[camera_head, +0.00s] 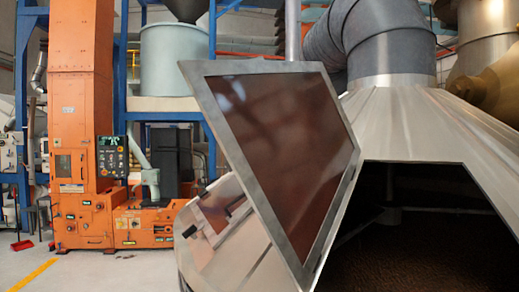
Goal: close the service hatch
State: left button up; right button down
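The service hatch appears to be the grey metal frame (232,66) with a dark brown, glossy pane (285,135) in the middle of the head view. It stands open and tilted, beside a large dark opening (430,225) in a pale metal cone-shaped housing (415,125). Brown grain-like material (420,262) lies inside the opening. Neither of my grippers is in view. The hatch's hinge and lower end cannot be made out clearly.
Left of the hatch is a shiny metal surface (235,255) with a small dark bar, perhaps a handle (191,231). An orange machine (80,130) with a control panel (112,157) stands farther back left. Grey floor (110,273) is clear at lower left. A thick grey duct (375,35) rises from the housing.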

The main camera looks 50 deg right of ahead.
aim_at(288, 119)
jog(key=i, duration=1.65)
jog(key=i+j+z, duration=0.1)
jog(key=i+z, duration=0.25)
jog(key=i, duration=0.2)
jog(key=i+j+z, duration=0.35)
jog(key=i, duration=0.2)
jog(key=l+z, duration=0.1)
jog(key=z, duration=3.1)
